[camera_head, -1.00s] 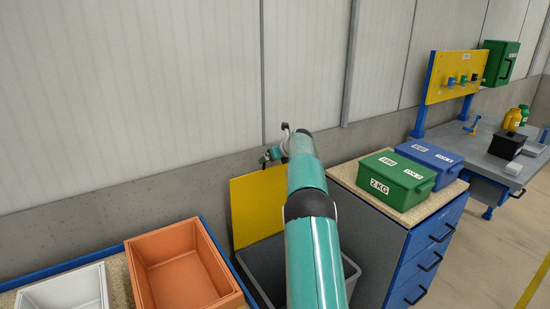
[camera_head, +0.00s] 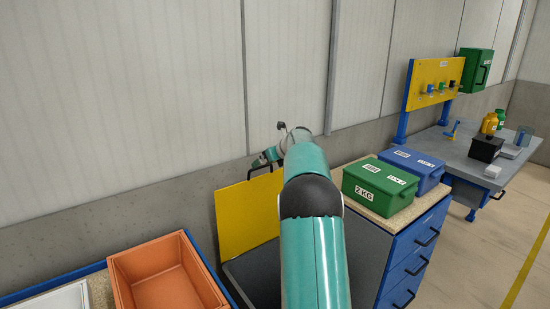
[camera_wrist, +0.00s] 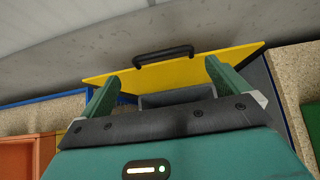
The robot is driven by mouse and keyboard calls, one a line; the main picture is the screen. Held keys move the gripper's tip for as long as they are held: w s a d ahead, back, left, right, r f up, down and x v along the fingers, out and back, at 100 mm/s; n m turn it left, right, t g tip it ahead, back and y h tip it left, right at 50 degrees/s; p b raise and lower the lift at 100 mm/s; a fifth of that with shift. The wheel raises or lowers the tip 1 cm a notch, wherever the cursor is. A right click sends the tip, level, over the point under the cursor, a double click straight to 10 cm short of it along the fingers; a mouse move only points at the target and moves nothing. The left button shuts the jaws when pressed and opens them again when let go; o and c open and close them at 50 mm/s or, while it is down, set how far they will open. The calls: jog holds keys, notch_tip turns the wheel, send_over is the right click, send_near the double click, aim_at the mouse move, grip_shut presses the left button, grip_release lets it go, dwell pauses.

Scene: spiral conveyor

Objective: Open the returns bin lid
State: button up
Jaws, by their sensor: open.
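The returns bin (camera_head: 262,272) is a grey bin, partly hidden behind my arm in the head view. Its yellow lid (camera_head: 243,218) stands raised and steep at the back of the bin, near the wall. The lid also shows in the wrist view (camera_wrist: 190,73), with a black bar handle (camera_wrist: 163,54) along its far edge. My gripper (camera_wrist: 168,82) is open, its two green fingers spread apart over the lid, with the handle beyond and between them. Nothing is held. In the head view, my gripper (camera_head: 268,156) is small, beside the lid's top edge; contact is unclear.
An orange tray (camera_head: 170,275) stands left of the bin. To the right is a drawer cabinet (camera_head: 415,255) bearing a green box (camera_head: 380,190) and a blue box (camera_head: 418,168). The concrete and panelled wall (camera_head: 120,215) is close behind. Open floor (camera_head: 500,240) lies at the right.

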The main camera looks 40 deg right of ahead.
jog(key=v, duration=0.4)
jog(key=shift+w, duration=0.1)
dwell(0.3)
